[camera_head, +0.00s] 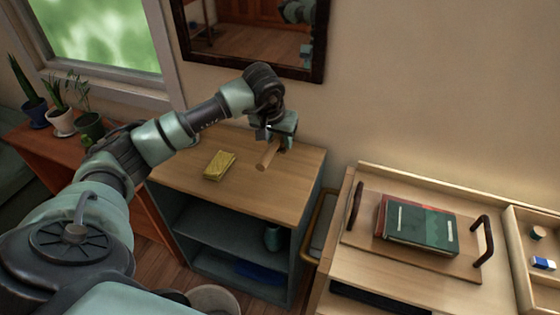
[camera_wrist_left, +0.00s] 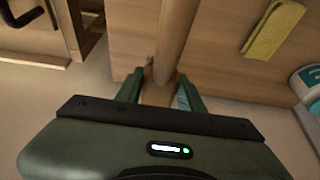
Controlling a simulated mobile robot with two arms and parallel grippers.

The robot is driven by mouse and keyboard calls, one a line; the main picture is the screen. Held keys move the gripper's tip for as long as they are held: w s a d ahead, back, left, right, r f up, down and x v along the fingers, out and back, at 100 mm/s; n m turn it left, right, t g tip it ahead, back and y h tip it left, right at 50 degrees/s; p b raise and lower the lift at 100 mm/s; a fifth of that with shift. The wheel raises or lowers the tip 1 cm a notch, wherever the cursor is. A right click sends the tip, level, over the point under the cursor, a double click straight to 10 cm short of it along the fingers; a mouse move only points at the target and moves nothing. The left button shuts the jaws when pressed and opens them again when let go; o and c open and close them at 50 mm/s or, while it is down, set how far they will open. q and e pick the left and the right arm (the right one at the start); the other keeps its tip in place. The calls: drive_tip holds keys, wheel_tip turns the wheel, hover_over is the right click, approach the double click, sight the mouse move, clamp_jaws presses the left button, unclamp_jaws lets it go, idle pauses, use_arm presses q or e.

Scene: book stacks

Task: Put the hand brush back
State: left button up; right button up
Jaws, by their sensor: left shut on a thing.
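The hand brush shows as a pale wooden handle (camera_head: 266,157) over the right part of the wooden cabinet top (camera_head: 240,195). My left gripper (camera_head: 283,140) is shut on it near the back wall. In the left wrist view the handle (camera_wrist_left: 173,42) runs away from between the fingers (camera_wrist_left: 160,88). The brush's bristles cannot be made out. Whether the brush touches the cabinet top is not clear. My right gripper is not in view.
A yellow folded cloth (camera_head: 219,165) lies left of the brush. A tray (camera_head: 362,240) with dark handles and stacked books (camera_head: 418,222) is at the right. A framed mirror (camera_head: 250,72) hangs above the cabinet. Potted plants (camera_head: 60,120) stand left. The cabinet top's front is clear.

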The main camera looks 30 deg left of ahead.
sight(273, 146)
use_arm(q)
wheel_tip(273, 146, down, 10)
drive_tip(key=shift+r+p, duration=0.25)
drive_tip(key=shift+p, duration=0.35)
drive_tip(key=shift+f, duration=0.1)
drive_tip(key=o, duration=0.8)
drive_tip(key=shift+f, duration=0.1)
drive_tip(key=shift+c, duration=0.2)
drive_tip(key=o, duration=0.4)
drive_tip(key=shift+r, duration=0.2)
drive_tip(key=shift+r, duration=0.2)
drive_tip(key=b+v, duration=0.1)
drive_tip(key=v, duration=1)
drive_tip(key=shift+s+d+r, duration=0.1)
drive_tip(key=shift+s+r, duration=0.15)
drive_tip(key=shift+s, duration=0.05)
